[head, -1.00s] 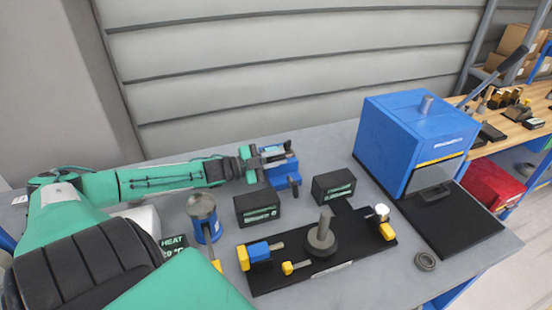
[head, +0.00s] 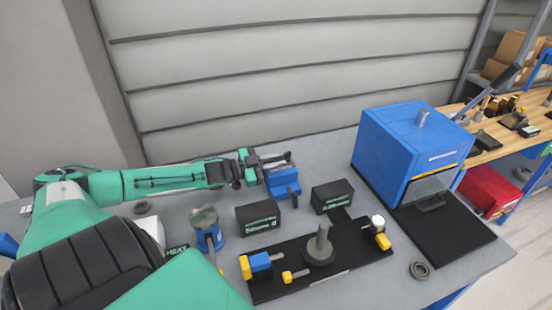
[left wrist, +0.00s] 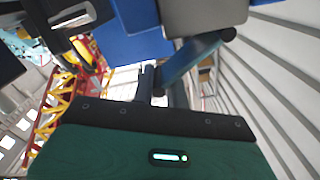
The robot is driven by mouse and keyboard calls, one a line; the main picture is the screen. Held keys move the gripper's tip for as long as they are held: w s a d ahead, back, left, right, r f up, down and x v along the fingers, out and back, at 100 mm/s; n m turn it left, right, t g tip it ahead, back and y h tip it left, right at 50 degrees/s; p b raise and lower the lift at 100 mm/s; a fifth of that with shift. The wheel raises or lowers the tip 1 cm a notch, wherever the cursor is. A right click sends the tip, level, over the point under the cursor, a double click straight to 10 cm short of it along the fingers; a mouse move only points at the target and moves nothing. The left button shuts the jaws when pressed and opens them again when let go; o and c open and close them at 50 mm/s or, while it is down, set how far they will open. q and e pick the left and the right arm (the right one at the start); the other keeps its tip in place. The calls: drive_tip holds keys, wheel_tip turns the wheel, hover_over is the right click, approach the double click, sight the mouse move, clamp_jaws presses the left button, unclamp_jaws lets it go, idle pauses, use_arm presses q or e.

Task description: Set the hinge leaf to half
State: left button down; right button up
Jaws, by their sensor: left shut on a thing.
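A blue fixture (head: 283,181) stands at the back of the grey bench in the head view, with a narrow dark leaf-like piece (head: 277,162) across its top. I take this piece for the hinge leaf; its exact angle is too small to tell. My left gripper (head: 251,168) reaches in from the left and is shut at the fixture's left side, on what seems to be the leaf; the contact is hidden. In the left wrist view, a blue bar (left wrist: 192,63) slants below a grey block (left wrist: 203,16). My right gripper is out of view.
Two black boxes (head: 258,217) (head: 332,196) stand in front of and right of the fixture. A black board (head: 310,283) with yellow-ended parts lies nearer. A blue-based cup (head: 207,228) stands left, a large blue box (head: 410,150) right.

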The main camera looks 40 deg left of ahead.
use_arm(q)
drive_tip(key=n, duration=0.1)
drive_tip(key=a+r+n+p, duration=0.1)
drive_tip(key=shift+w+r+n, duration=0.15)
drive_tip(key=shift+w+n, duration=0.05)
drive_tip(key=shift+n, duration=0.2)
drive_tip(key=shift+w+a+r+n+p, duration=0.2)
drive_tip(key=shift+a+n+p, duration=0.1)
drive_tip(key=shift+n, duration=0.3)
drive_tip(key=c, duration=1.4)
unclamp_jaws()
